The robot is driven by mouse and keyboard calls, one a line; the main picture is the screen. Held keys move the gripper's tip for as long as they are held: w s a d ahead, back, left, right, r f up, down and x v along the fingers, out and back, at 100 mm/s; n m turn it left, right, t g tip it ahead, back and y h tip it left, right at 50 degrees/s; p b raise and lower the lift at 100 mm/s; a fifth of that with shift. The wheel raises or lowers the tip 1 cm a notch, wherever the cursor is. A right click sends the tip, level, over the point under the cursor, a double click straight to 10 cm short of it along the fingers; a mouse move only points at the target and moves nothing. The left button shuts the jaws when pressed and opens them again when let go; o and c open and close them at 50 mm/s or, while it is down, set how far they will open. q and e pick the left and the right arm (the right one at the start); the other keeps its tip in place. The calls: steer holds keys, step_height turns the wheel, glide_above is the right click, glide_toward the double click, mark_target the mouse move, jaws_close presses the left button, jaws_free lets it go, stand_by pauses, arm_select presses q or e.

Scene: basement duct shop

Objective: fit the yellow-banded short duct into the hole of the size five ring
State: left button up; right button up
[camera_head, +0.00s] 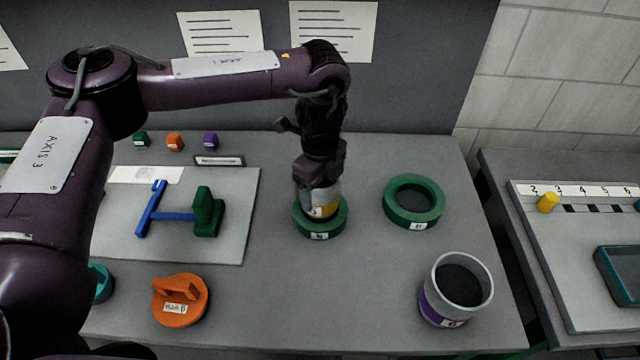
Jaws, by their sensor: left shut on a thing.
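The yellow-banded short duct (326,208) is a pale cylinder with a yellow band and a small label. My left gripper (319,183) points down and is shut on it from above. The duct stands roughly upright at the hole of a green ring (319,231) on the bench. The ring's front rim shows below the duct; I cannot tell how deep the duct sits. That ring's label looks like a 4 but is too small to be sure. A second green ring (428,213), with an empty hole, lies to the right. My right gripper is not in view.
A purple-banded duct (427,297) stands at the front right. An orange lidded piece (180,312) lies at the front left. A pale board (235,188) bears blue and green parts. Small coloured blocks (175,142) stand behind. A numbered side table (570,250) is at right.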

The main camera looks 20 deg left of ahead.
mark_target(320, 186)
arm_select(q)
steer(key=shift+f, duration=0.65)
steer(key=o, duration=1.2)
steer(key=shift+r, duration=0.1)
step_height(320, 186, up, 8)
steer(key=shift+f, duration=0.2)
